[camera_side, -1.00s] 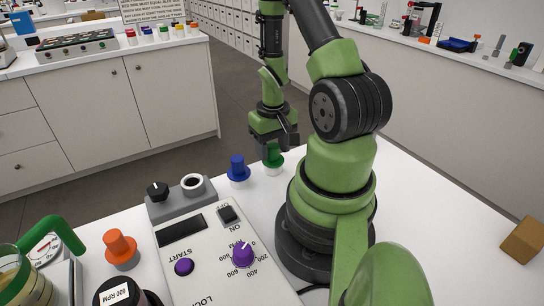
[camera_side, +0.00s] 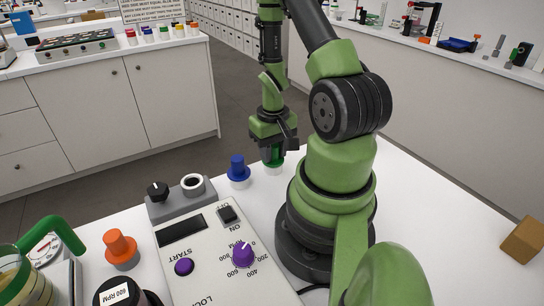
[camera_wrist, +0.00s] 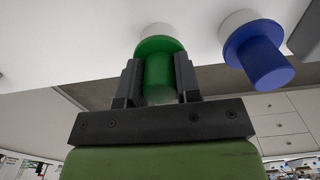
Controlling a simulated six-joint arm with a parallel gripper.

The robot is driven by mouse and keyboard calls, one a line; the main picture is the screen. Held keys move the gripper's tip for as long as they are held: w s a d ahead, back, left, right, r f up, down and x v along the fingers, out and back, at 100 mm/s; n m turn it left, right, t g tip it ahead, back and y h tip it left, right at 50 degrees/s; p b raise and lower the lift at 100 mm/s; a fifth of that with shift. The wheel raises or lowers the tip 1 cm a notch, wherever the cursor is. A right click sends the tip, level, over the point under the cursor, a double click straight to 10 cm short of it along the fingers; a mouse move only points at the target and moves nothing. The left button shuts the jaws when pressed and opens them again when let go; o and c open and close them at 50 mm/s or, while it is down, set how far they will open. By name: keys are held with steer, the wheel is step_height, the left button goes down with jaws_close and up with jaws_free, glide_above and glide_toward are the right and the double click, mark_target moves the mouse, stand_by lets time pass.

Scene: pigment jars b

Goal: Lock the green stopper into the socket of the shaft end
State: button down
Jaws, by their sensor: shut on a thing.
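The green stopper (camera_side: 274,160) stands at the table's far edge, right of the blue stopper. In the wrist view the green stopper (camera_wrist: 159,68) is upright between my fingers, its wide flange beyond the fingertips and close to a white round base (camera_wrist: 155,30). My gripper (camera_side: 273,152) is shut on the stopper's narrow part; it also shows in the wrist view (camera_wrist: 158,80). I cannot tell whether the stopper touches its base. A white ring with a dark hole (camera_side: 193,184), which looks like the socket, sits on the grey block of the machine and appears empty.
The blue stopper (camera_side: 238,169) stands close to the left of my gripper. An orange stopper (camera_side: 121,248) stands left of the machine (camera_side: 212,255). A black knob (camera_side: 157,191) is beside the ring. A green handle (camera_side: 62,230) rises at left. A brown block (camera_side: 524,241) lies far right.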

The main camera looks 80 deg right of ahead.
steer(key=shift+r, duration=3.45)
steer(key=shift+r, duration=0.4)
step_height(320, 180, up, 7)
steer(key=w+a+n, duration=0.6)
steer(key=w+a, duration=0.7)
steer(key=a, duration=0.1)
steer(key=f, duration=0.5)
steer(key=shift+w+f, duration=0.15)
steer(key=shift+w, duration=0.05)
